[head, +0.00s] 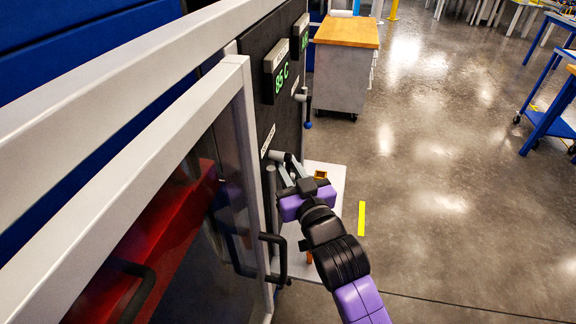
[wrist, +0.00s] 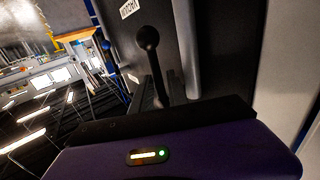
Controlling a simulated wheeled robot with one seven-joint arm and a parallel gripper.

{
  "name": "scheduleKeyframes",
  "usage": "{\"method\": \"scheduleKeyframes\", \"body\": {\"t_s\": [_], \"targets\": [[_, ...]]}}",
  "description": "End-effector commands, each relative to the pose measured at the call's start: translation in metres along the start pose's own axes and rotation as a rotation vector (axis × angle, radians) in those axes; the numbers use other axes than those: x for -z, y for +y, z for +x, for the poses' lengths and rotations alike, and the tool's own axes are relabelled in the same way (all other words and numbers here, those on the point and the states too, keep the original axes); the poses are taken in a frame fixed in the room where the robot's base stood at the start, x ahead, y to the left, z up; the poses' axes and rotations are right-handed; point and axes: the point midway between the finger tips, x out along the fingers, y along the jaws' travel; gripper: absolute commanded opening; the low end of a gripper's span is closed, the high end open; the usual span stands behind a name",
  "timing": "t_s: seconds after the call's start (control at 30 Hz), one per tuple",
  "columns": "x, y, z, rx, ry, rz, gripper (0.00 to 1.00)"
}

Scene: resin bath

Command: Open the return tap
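A tap lever with a black ball knob (wrist: 148,38) stands close in front of my gripper in the wrist view, near a dark panel. A small white label (wrist: 128,9) is on the panel beside it; its text is upside down and hard to read. In the head view my gripper (head: 285,168) is at the panel, just below a white label (head: 268,141). Grey parts meet there, and I cannot separate fingers from tap fittings. Whether the gripper touches the lever is unclear.
A second tap with a blue knob (head: 308,125) sits higher on the panel, below a green display reading 85 C (head: 281,80). A glazed door with a pale frame (head: 247,130) and black handle (head: 279,258) is at left.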

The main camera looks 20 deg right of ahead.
Motion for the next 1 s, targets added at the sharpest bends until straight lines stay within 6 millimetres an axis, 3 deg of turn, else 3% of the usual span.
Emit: {"method": "scheduleKeyframes", "body": {"t_s": [0.1,0.2,0.23,1.0], "targets": [[-0.0001,0.0,-0.0001,0.0,0.0,0.0,0.2],[0.0,0.0,-0.0002,0.0,0.0,0.0,0.02],[-0.0001,0.0,-0.0002,0.0,0.0,0.0,0.0],[0.0,-0.0001,-0.0005,0.0,0.0,0.0,0.0]]}}
